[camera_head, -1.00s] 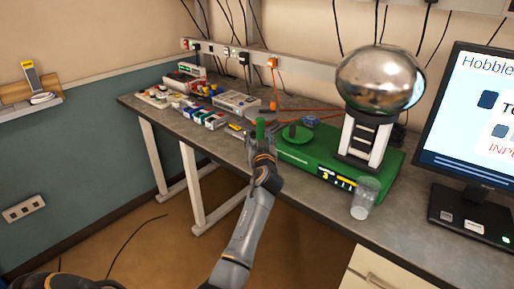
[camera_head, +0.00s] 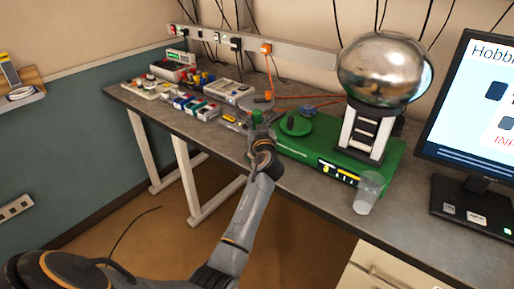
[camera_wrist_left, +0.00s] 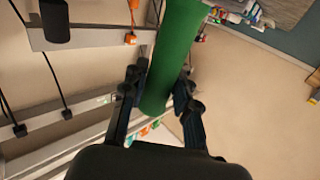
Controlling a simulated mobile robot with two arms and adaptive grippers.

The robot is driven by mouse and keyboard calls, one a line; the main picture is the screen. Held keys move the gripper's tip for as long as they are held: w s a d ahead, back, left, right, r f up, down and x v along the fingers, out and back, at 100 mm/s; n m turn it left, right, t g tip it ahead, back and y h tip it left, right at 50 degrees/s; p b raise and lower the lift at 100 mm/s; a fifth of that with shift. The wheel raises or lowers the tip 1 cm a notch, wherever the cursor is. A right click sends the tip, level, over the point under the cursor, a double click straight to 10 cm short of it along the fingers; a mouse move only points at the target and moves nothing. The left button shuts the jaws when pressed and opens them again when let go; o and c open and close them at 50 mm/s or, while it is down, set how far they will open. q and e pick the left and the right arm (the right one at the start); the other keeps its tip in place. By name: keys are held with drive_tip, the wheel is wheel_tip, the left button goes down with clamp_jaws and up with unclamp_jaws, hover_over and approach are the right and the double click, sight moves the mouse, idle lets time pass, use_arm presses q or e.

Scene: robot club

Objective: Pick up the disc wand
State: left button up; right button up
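My left gripper (camera_head: 258,136) is at the bench, left of the green generator base. In the left wrist view its two dark fingers (camera_wrist_left: 160,88) lie along both sides of a thick green cylinder and appear to touch it. The cylinder looks like the handle of the disc wand (camera_wrist_left: 174,55); it also shows upright above the gripper in the head view (camera_head: 257,117). Its upper end runs out of the wrist view, and I cannot make out a disc on it clearly. My right gripper is not in view.
A green base (camera_head: 394,158) carries a chrome sphere (camera_head: 385,70) on a white column, just right of my gripper. A green round piece (camera_head: 296,125) sits on it. A clear cup (camera_head: 368,193) and a monitor (camera_head: 474,125) stand further right. Small kits (camera_head: 190,102) lie at left.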

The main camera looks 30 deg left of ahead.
use_arm(q)
drive_tip(key=shift+a+f, duration=0.1)
clamp_jaws()
